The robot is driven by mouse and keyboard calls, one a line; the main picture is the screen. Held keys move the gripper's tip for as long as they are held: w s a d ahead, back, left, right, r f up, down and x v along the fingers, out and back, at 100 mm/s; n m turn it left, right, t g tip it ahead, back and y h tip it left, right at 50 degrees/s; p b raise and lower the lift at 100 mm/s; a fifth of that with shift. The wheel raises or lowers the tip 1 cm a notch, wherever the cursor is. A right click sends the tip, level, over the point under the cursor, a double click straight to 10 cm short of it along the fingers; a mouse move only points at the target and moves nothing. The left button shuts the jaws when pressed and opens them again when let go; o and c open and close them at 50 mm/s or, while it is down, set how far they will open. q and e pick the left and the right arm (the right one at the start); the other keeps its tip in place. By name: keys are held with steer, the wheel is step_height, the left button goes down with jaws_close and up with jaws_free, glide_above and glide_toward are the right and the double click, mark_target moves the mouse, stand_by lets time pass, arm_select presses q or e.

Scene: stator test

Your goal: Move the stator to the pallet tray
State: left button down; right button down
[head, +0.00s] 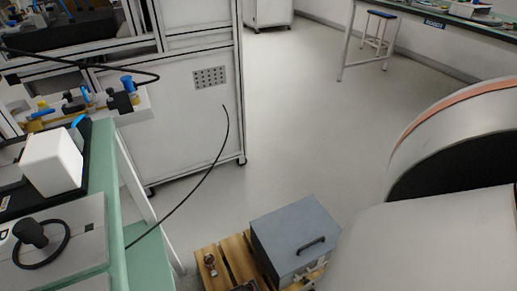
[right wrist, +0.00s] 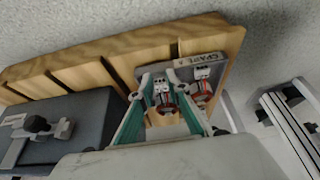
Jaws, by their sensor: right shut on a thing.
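In the right wrist view, my right gripper (right wrist: 165,92) has its green-sided fingers closed around a stator (right wrist: 167,108) with a copper-coloured ring and a pale top. It is held over or at a grey tray (right wrist: 155,70) with a printed label; whether it touches the tray is unclear. A second similar stator (right wrist: 202,90) is beside it at the tray. The tray lies on a wooden pallet (right wrist: 80,75). In the head view, the pallet (head: 233,262) is at the bottom, with a small copper-coloured part (head: 210,262) at its left side. My left gripper is not in view.
A grey case with a black handle (head: 295,238) stands on the pallet; it also shows in the right wrist view (right wrist: 85,115). A green-edged workbench (head: 103,165) is at left, a white cabinet (head: 185,125) behind it. The middle floor is clear.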

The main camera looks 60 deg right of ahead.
steer(key=c, duration=2)
jaws_free()
steer(key=shift+s+d+f, duration=0.1)
steer(key=shift+s+f, duration=0.15)
steer(key=shift+f, duration=0.4)
steer(key=shift+c, duration=0.2)
steer(key=shift+o, duration=1)
steer(key=shift+f, duration=0.45)
steer(key=shift+w+r, duration=0.1)
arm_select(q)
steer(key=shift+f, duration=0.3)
arm_select(e)
steer(key=shift+r, duration=0.15)
